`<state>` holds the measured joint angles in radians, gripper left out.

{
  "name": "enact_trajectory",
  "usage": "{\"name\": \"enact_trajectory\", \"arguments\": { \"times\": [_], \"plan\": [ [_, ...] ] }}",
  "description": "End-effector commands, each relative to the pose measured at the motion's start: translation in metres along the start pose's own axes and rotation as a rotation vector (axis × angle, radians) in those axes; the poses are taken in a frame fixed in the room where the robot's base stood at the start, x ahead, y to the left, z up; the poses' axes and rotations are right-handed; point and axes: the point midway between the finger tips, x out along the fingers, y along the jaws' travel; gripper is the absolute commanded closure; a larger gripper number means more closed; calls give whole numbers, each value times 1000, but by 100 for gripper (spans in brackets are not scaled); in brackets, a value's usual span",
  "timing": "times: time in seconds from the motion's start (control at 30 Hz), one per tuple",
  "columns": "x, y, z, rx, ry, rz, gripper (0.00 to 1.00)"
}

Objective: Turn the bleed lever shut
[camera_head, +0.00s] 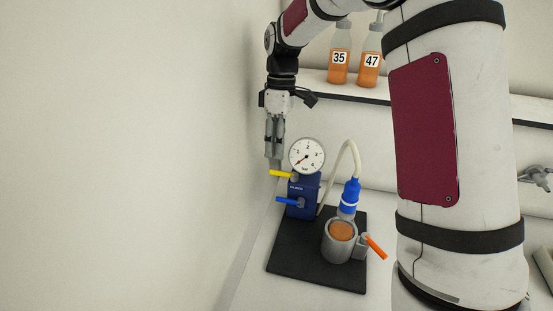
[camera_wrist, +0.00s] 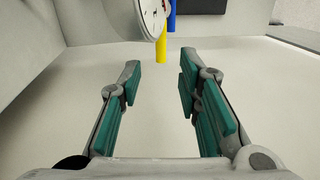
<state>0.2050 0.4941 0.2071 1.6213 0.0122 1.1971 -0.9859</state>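A blue valve block (camera_head: 304,192) carries a yellow lever (camera_head: 280,173) above and a blue lever (camera_head: 287,200) below, both pointing left. An orange lever (camera_head: 376,247) sits on the right side of a grey cup. No readable label shows which lever is the bleed lever. My gripper (camera_head: 274,152) hangs fingers-down just above and left of the yellow lever. In the wrist view my gripper (camera_wrist: 160,70) is open and empty. The yellow lever (camera_wrist: 161,48) shows beyond the gap between the fingertips, with the blue lever (camera_wrist: 172,15) behind it.
A round gauge (camera_head: 307,155) stands on the block, close right of my gripper. A white hose (camera_head: 350,150) runs to a blue fitting above the grey cup (camera_head: 338,246). All stand on a black base plate (camera_head: 290,262). The wall (camera_head: 130,150) is at left; bottles (camera_head: 339,62) stand behind.

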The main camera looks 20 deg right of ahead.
Motion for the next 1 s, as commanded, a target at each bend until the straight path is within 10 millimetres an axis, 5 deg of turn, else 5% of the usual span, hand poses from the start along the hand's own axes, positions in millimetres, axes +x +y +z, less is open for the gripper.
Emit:
{"name": "enact_trajectory", "arguments": {
  "times": [0.2, 0.4, 1.0],
  "plan": [
    [-42, 1, 0, 1, 2, 2, 69],
    [-61, 0, 0, 1, 1, 1, 69],
    [-68, -4, 2, 12, 1, 11, 69]
  ]
}}
